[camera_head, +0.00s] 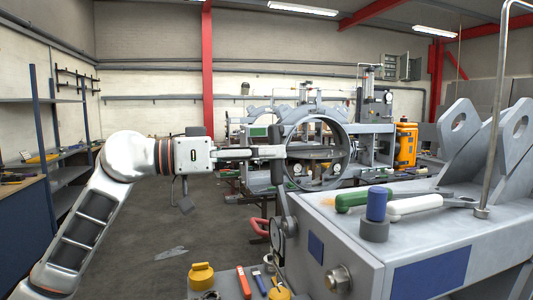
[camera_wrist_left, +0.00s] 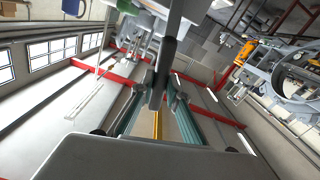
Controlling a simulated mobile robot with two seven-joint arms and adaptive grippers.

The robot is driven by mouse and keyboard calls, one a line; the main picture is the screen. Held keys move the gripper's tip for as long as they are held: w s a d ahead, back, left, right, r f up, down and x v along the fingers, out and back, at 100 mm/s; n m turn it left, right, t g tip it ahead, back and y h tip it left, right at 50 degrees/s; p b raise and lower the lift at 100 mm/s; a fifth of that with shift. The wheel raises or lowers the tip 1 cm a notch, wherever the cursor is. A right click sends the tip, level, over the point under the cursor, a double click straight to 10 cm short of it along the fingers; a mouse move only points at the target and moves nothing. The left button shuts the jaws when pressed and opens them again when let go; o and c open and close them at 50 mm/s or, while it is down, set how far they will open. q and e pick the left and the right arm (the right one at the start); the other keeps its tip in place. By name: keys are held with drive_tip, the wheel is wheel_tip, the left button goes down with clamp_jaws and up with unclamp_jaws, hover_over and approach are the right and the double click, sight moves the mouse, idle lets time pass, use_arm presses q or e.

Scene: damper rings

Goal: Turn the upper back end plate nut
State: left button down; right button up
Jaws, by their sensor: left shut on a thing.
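My left gripper (camera_head: 268,153) reaches in from the left and is shut on the dark grip of a grey lever-like tool (camera_head: 279,190). In the left wrist view the dark grip (camera_wrist_left: 157,85) sits between the fingers, and a grey shank runs up from it. In the head view the tool runs down to a round fitting (camera_head: 289,226) at the back left edge of the grey machine's end plate (camera_head: 330,245). The upper back nut is not clearly seen there; the tool's end seems to cover it. Another end plate nut (camera_head: 338,278) shows lower and nearer. My right gripper is not in view.
A large ring (camera_head: 345,150) shows behind my gripper. A yellow pot (camera_head: 201,276) stands low in front. Open floor lies left of the machine.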

use_arm(q)
drive_tip(key=shift+w+d, duration=0.1)
drive_tip(key=shift+d, duration=0.35)
drive_tip(key=c, duration=1.9)
unclamp_jaws()
drive_tip(key=c, duration=0.4)
